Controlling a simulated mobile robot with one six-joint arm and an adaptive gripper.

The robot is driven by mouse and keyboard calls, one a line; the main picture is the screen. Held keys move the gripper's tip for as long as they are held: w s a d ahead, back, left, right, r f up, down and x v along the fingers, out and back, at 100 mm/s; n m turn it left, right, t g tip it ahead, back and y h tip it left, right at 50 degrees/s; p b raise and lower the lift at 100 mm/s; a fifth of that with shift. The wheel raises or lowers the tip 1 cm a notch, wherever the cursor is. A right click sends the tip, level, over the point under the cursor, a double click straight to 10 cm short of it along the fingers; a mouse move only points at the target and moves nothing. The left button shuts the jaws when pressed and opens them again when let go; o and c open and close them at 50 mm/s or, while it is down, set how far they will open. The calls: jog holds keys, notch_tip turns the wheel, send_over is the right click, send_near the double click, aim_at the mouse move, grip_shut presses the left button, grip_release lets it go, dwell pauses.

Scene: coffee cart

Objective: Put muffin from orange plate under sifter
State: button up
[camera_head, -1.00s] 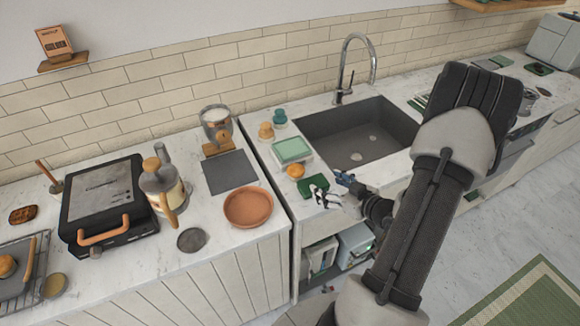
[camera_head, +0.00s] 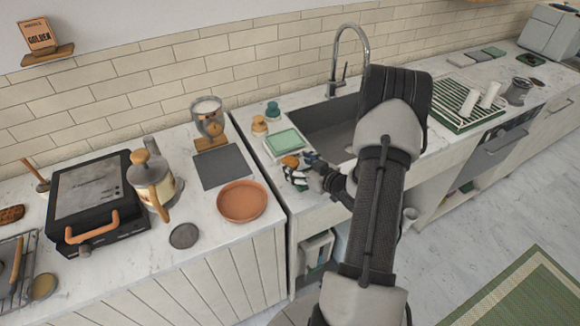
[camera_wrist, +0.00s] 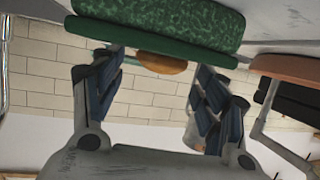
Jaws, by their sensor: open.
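The orange plate (camera_head: 242,201) lies on the left counter, and its dish looks empty in the head view; its edge seems to show at the right of the wrist view (camera_wrist: 284,67). I cannot make out a muffin for sure. The likely sifter, a clear-topped vessel on a wooden base (camera_head: 207,120), stands behind a grey mat (camera_head: 222,167). My gripper (camera_head: 303,172) is open over the counter left of the sink, beside a small orange round thing (camera_head: 290,161). In the wrist view my gripper (camera_wrist: 155,70) has its fingers apart, near a green sponge-like block (camera_wrist: 155,28).
A green-topped tray (camera_head: 286,142) and two small bottles (camera_head: 259,125) stand near my gripper. The sink (camera_head: 325,130) is to the right. A black grill (camera_head: 90,195) and a kettle-like pot (camera_head: 152,182) occupy the left counter. A gap separates the counters.

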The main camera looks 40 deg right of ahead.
aim_at(293, 162)
jog(key=b+x, duration=0.1)
jog(key=x, duration=0.3)
jog(key=shift+w, duration=0.2)
jog(key=shift+c, duration=0.3)
jog(key=c, duration=1)
jog(key=shift+c, duration=0.2)
